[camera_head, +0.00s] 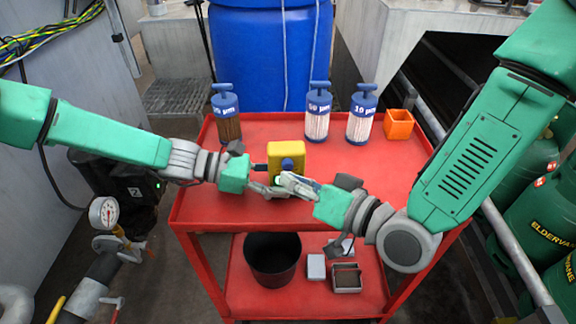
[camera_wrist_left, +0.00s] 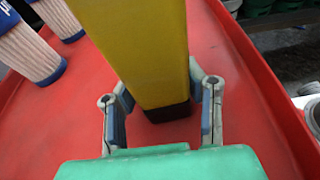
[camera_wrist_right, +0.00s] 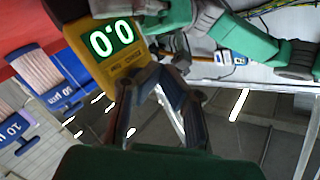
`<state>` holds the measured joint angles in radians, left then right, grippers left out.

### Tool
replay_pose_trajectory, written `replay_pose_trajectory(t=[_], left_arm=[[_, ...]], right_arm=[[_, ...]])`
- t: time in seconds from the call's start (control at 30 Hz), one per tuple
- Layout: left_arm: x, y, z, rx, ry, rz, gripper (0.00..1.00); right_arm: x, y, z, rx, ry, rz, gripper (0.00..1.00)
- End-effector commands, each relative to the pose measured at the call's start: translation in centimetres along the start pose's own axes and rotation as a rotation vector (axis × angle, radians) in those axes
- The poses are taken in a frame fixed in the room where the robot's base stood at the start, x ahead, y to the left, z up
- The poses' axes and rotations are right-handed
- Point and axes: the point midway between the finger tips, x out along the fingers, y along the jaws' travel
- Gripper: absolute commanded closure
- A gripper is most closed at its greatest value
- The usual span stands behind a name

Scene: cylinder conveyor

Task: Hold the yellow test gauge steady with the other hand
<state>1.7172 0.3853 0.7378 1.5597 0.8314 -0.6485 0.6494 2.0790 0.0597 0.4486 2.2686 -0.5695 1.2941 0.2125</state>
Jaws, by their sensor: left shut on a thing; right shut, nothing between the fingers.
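The yellow test gauge (camera_head: 285,152) is over the near-middle part of the red cart top, with a blue round part on its near side. My left gripper (camera_head: 268,189) is shut on it; in the left wrist view the yellow body (camera_wrist_left: 150,45) stands between the two fingers (camera_wrist_left: 162,108). In the right wrist view the gauge (camera_wrist_right: 122,62) shows a lit green display reading 0.0. My right gripper (camera_head: 284,178) is shut and empty, its fingertips close in front of the gauge. I cannot tell whether they touch it.
Three blue-capped filter cylinders (camera_head: 227,118) (camera_head: 317,117) (camera_head: 361,120) stand along the cart's back, with an orange open box (camera_head: 398,124) at right. A black bucket (camera_head: 273,257) and small boxes (camera_head: 346,279) sit on the lower shelf. The cart top (camera_head: 385,170) is bare at right.

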Motion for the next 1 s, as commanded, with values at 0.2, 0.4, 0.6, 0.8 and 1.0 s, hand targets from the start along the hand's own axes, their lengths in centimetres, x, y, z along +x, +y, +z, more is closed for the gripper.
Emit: replay_pose_trajectory(t=[0.2, 0.4, 0.6, 0.8, 1.0], left_arm=[[0.0, -0.1, 0.0, -0.001, 0.0, -0.002, 0.98], [0.0, -0.1, 0.0, -0.002, 0.0, -0.002, 0.98], [0.0, -0.1, -0.1, -0.002, 0.0, -0.001, 0.98], [0.0, -0.1, -0.1, -0.002, 0.0, -0.001, 0.98], [0.0, -0.1, -0.1, -0.002, 0.0, -0.001, 0.98]], right_arm=[[-0.1, 0.0, 0.1, 0.001, -0.001, 0.0, 1.0], [-0.6, -0.4, 0.5, 0.003, -0.004, 0.0, 1.0], [-2.0, -1.4, 1.5, 0.004, -0.004, 0.001, 1.0], [-3.2, -2.4, 2.4, 0.003, -0.004, 0.0, 1.0], [-3.6, -2.6, 2.6, 0.001, -0.002, 0.0, 1.0]])
